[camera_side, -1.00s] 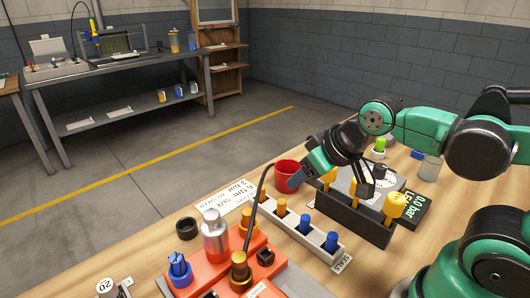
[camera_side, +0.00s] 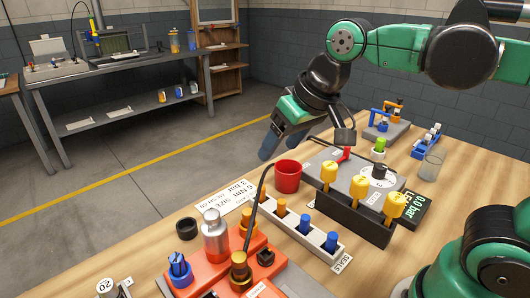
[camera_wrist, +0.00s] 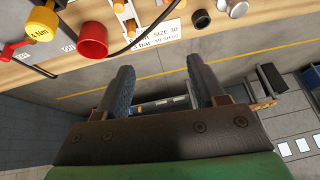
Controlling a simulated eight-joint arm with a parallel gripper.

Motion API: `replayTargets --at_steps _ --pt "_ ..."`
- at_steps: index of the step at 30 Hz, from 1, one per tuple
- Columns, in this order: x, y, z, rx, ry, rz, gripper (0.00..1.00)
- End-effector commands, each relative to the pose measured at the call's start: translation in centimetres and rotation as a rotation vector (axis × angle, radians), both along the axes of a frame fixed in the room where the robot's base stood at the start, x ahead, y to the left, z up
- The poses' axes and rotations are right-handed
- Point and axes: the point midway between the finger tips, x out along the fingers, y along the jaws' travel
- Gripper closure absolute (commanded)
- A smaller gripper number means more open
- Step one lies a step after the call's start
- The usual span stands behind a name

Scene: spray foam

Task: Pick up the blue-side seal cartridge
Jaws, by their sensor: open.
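The seal rack (camera_side: 318,236) is a pale block labelled SEALS, standing at the middle front of the bench in the side view. Blue seal cartridges (camera_side: 331,241) stand upright in its near half, and orange ones (camera_side: 281,207) in its far half. My gripper (camera_side: 279,143) is raised beyond the red mug, well apart from the rack, tilted toward the far edge of the bench. In the wrist view my gripper (camera_wrist: 160,68) has its two fingers wide apart with nothing between them. Orange cartridges (camera_wrist: 130,27) show at the top there; no blue one is clear.
A red mug (camera_side: 288,177) stands behind the rack. Yellow-headed torque tools (camera_side: 367,192) stand in a dark holder to its right. A red fixture (camera_side: 218,262) with a silver cylinder (camera_side: 215,240) is at left. A black cable arches beside the rack.

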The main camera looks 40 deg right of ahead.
Motion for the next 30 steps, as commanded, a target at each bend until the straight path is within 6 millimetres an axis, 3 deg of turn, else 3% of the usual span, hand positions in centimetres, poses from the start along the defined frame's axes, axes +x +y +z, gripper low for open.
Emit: replayTargets --at_steps 5,10,19,24,30 --pt "1.9 4.2 0.9 0.038 0.133 -0.008 0.37" --pt "3.4 9.9 0.6 0.039 0.292 -0.041 0.37" --pt "3.4 18.2 -1.7 -0.033 0.483 -0.112 0.37" --pt "3.3 18.2 -5.3 -0.036 0.489 -0.123 0.37" --pt "3.4 18.2 -7.9 -0.034 0.488 -0.122 0.37"
